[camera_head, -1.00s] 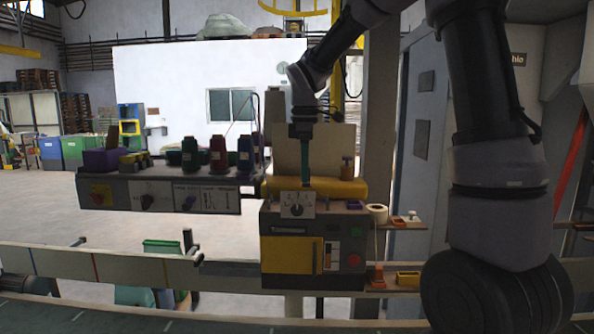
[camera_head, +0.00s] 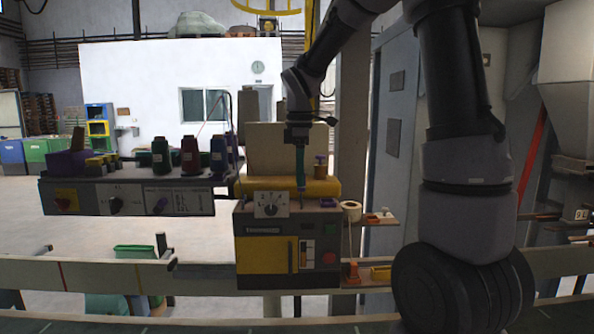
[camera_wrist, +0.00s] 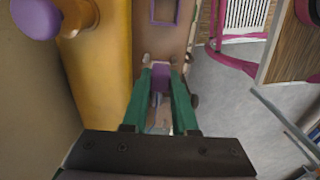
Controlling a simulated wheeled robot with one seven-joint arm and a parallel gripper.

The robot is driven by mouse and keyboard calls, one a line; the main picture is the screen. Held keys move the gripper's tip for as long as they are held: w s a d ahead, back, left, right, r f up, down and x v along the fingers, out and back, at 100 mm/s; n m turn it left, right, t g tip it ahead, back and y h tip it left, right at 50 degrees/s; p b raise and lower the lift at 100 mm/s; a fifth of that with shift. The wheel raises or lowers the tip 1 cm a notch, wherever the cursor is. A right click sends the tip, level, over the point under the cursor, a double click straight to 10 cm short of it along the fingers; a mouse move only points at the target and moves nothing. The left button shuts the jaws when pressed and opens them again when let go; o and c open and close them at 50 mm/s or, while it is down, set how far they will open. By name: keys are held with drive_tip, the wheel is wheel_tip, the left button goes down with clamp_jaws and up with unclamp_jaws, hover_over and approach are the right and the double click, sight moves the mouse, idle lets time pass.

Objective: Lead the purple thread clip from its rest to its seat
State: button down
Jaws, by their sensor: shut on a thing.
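My gripper (camera_head: 301,188) points down just above the top of the grey and yellow machine, right of its white dial. In the wrist view its green fingers (camera_wrist: 160,82) are shut on the purple thread clip (camera_wrist: 160,77), which shows between the fingertips. In the head view the clip is too small and hidden to make out. A purple square frame (camera_wrist: 165,11) lies ahead of the fingertips in the wrist view. It shows as a purple patch (camera_head: 328,202) right of my gripper in the head view. I cannot tell whether the clip touches the surface below.
A yellow roller or bar (camera_head: 288,187) runs behind my gripper, with a purple-topped post (camera_head: 320,161) at its right end.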

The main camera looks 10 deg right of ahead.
sight(300, 191)
drive_tip(key=shift+f, duration=1.65)
drive_tip(key=shift+s, duration=0.1)
